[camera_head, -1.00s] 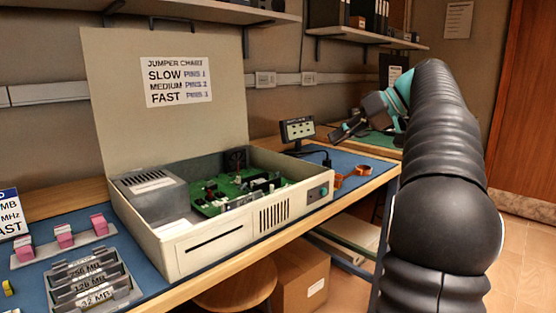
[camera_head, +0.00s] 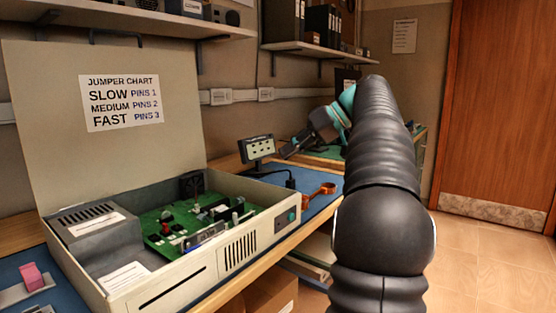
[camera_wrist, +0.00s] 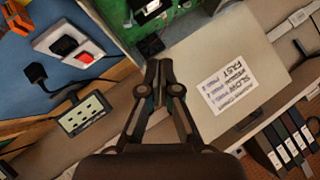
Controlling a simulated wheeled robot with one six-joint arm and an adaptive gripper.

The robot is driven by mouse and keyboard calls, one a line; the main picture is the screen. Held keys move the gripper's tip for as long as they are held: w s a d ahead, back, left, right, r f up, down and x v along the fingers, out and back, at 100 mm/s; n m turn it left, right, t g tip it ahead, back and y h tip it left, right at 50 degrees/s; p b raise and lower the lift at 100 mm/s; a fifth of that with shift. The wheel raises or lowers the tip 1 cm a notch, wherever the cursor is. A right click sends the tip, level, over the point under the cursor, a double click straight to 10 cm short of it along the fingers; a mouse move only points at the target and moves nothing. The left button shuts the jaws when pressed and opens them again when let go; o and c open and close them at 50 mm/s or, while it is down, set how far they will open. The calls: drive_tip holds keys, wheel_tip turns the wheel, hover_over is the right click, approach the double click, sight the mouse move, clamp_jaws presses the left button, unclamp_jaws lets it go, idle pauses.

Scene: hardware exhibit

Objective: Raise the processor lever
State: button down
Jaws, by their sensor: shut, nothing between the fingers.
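An open beige computer case (camera_head: 238,256) sits on the bench with its lid raised at the back. Inside it lies a green circuit board (camera_head: 165,244) with several small parts. The processor lever is too small to pick out among them. My gripper (camera_head: 286,154) is up and to the right of the case, apart from it, with its fingers pointing left. In the wrist view my gripper (camera_wrist: 157,66) is shut and empty. Part of the green board (camera_wrist: 120,18) shows beyond the fingertips there, and the lid (camera_wrist: 222,70) is to their right.
A small display on a stand (camera_head: 257,150) is beside the case, near my gripper. A pink block (camera_head: 32,277) is at the left. A shelf with binders (camera_head: 320,28) hangs above. Open floor lies at the right.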

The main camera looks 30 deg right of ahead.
drive_tip(key=shift+w+d+r, duration=0.15)
drive_tip(key=shift+d, duration=0.25)
drive_tip(key=v, duration=0.7)
idle(0.3)
drive_tip(key=shift+s+d, duration=0.15)
drive_tip(key=shift+s, duration=0.1)
idle(0.3)
